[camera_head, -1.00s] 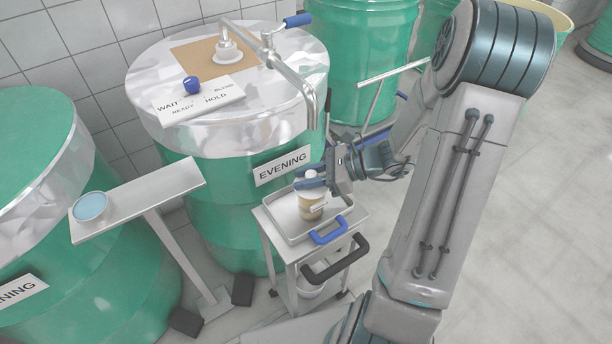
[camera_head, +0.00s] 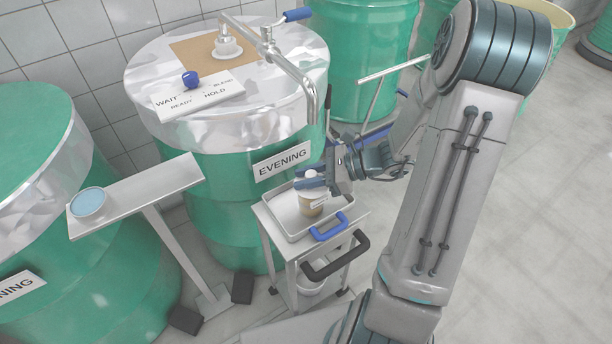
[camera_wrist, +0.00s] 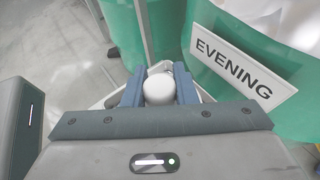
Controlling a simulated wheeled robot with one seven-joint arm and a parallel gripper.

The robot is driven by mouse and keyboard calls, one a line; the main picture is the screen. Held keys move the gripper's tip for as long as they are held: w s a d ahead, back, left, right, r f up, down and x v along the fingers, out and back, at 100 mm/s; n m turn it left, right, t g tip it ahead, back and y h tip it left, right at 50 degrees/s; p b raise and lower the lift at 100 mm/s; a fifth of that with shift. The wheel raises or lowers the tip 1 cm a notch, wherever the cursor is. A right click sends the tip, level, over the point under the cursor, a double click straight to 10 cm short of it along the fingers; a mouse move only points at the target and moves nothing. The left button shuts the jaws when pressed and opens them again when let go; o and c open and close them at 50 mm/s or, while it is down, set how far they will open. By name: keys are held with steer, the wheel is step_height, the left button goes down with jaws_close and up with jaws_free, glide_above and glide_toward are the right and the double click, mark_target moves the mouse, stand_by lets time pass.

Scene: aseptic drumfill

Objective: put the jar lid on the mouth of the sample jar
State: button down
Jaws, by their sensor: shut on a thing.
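The sample jar (camera_head: 311,207) stands upright in the tray on the small cart in the head view, with beige contents and a label. My gripper (camera_head: 314,181) is right above the jar's mouth. It is shut on the white jar lid (camera_head: 311,174). In the wrist view the round white lid (camera_wrist: 159,88) sits between the two blue fingers of my gripper (camera_wrist: 158,90). The lid appears at or just over the jar's mouth. The fingers hide the rim, so I cannot tell whether lid and jar touch.
The tray (camera_head: 283,222) has a blue handle (camera_head: 329,228); the cart has a black handle (camera_head: 336,258). A shelf on a post (camera_head: 150,187) holds a blue-topped dish (camera_head: 88,204).

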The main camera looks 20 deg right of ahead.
steer(key=c, duration=1.1)
jaws_free()
steer(key=p+v, duration=0.2)
steer(key=v, duration=1.2)
steer(key=s+a+r+n+h+p, duration=0.3)
steer(key=r+n+h+p, duration=0.1)
steer(key=r+n, duration=0.2)
steer(key=s+a+r+n+g+h+p, duration=0.1)
steer(key=s+a+r+n+h+p, duration=0.2)
steer(key=r+n, duration=0.4)
steer(key=s+a+r+n+h+p, duration=0.4)
steer(key=a+r+n+h+p, duration=0.1)
steer(key=r+n, duration=0.2)
steer(key=shift+a+n+h, duration=0.2)
steer(key=shift+n+h, duration=0.2)
steer(key=shift+n, duration=0.3)
